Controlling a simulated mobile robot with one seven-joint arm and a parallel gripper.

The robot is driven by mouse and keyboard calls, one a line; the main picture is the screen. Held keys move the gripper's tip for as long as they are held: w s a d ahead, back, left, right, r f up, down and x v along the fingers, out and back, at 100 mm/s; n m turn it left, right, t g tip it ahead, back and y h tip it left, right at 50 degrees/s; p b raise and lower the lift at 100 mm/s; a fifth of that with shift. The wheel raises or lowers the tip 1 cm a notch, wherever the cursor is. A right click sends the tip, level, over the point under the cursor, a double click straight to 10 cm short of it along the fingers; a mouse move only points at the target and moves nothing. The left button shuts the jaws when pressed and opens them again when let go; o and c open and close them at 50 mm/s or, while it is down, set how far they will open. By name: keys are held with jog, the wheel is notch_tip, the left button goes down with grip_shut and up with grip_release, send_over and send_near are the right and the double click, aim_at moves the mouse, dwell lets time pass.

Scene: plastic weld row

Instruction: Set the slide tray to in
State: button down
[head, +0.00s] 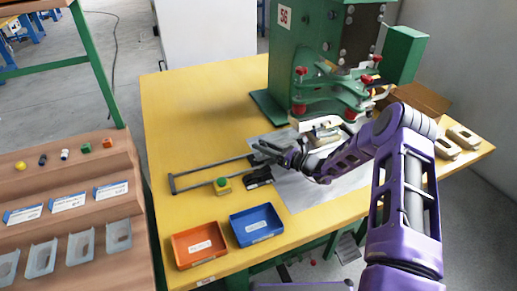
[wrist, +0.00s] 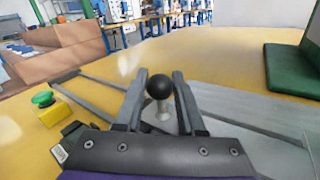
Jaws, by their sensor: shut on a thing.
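My gripper (wrist: 160,95) is shut on a black ball knob (wrist: 159,86) that stands on a short pale stem between the fingers. In the head view, my gripper (head: 268,153) is at the right end of two grey slide rails (head: 212,171) lying on the yellow table. The rails run left to a crossbar and also show in the wrist view (wrist: 92,86).
A green welding press (head: 310,60) with red-knobbed clamps stands behind my gripper. A green button on a yellow box (head: 222,185) sits in front of the rails. An orange bin (head: 198,245) and a blue bin (head: 256,225) stand at the front edge. The table's back left is clear.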

jog(key=shift+w+d, duration=0.25)
jog(key=shift+d, duration=0.35)
jog(key=shift+w+d, duration=0.25)
jog(key=shift+d, duration=0.35)
jog(key=c, duration=0.5)
grip_release()
jog(key=shift+d, duration=0.1)
jog(key=v, duration=1.7)
jog(key=shift+s+d, duration=0.1)
jog(key=shift+s, duration=0.1)
